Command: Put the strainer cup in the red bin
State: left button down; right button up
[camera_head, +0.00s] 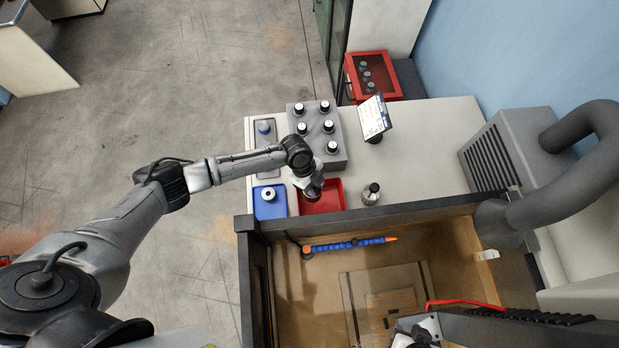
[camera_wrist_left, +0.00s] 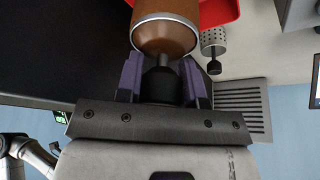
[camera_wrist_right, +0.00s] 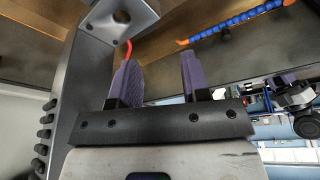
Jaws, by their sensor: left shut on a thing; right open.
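The red bin (camera_head: 335,197) lies on the bench just in front of the grey block; its wall also shows in the left wrist view (camera_wrist_left: 228,13). My left gripper (camera_head: 309,186) is over the bin's left part. In the left wrist view its purple fingers (camera_wrist_left: 165,85) are shut on the black knob of a brown cup (camera_wrist_left: 165,30) with a metal rim. A perforated metal strainer cup (camera_wrist_left: 213,42) with a black knob stands apart, beside the bin; it appears as the small cup (camera_head: 371,194) right of the bin. My right gripper (camera_wrist_right: 158,80) is open and empty.
A blue tray (camera_head: 263,210) holding a round piece is left of the bin. A grey block (camera_head: 316,140) with several black-capped vials, a placard (camera_head: 376,115) and a red box (camera_head: 373,76) stand behind. A wooden-floored enclosure with a blue hose (camera_head: 345,245) is in front.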

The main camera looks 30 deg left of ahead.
pick_arm(q)
notch_tip(320, 180, down, 6)
jog(key=b, duration=0.4)
jog(key=shift+s+d+f, duration=0.1)
jog(key=shift+s+d, duration=0.05)
jog(key=shift+f+b, duration=1.55)
jog(key=shift+f, duration=0.35)
jog(key=shift+f, duration=0.1)
jog(key=shift+f, duration=0.15)
jog(key=c, duration=1.1)
grip_release()
jog(key=o, duration=0.3)
jog(key=shift+o, duration=0.2)
